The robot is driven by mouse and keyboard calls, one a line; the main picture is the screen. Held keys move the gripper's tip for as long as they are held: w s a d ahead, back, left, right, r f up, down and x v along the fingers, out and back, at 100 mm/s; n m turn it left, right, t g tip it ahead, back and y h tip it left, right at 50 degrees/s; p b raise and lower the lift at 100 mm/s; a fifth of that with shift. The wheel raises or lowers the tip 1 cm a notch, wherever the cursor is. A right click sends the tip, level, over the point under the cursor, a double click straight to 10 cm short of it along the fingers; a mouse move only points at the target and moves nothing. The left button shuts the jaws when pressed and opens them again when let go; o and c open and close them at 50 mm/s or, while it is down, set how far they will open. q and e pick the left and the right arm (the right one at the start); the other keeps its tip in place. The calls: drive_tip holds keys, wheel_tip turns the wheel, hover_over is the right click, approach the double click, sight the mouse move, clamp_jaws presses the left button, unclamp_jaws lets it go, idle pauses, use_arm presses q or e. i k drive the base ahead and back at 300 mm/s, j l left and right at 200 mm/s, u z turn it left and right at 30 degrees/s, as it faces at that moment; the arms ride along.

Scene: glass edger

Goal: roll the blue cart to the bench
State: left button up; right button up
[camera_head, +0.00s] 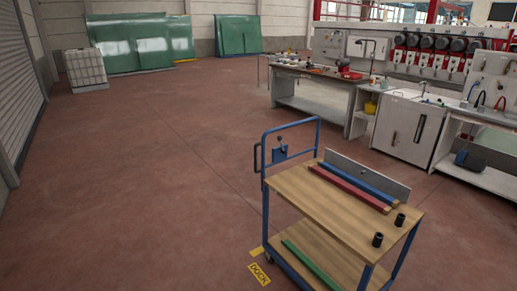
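The blue cart (330,222) stands upright in the right foreground, with wooden shelves and a blue push-handle frame (290,125) at its far left end. A small black handle shows on the left side of that frame. Blue and red bars lie on its top shelf beside a grey upright plate, with two small black cylinders near the right corner. A green bar lies on the lower shelf. Neither of my grippers is in view.
A yellow floor label (259,273) lies by the cart's lower left. A white tank (85,70) stands back left. The floor left and centre is clear.

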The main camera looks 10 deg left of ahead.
sight(347, 238)
drive_tip(key=i+j, duration=0.15)
drive_tip(key=i, duration=0.3)
drive_tip(key=i+j, duration=0.2)
drive_tip(key=i, duration=0.2)
drive_tip(key=i+j+z, duration=0.1)
drive_tip(key=i, duration=0.35)
drive_tip(key=i+j, duration=0.25)
drive_tip(key=i, duration=0.2)
drive_tip(key=i+j, duration=0.2)
drive_tip(key=i, duration=0.2)
drive_tip(key=z, duration=0.05)
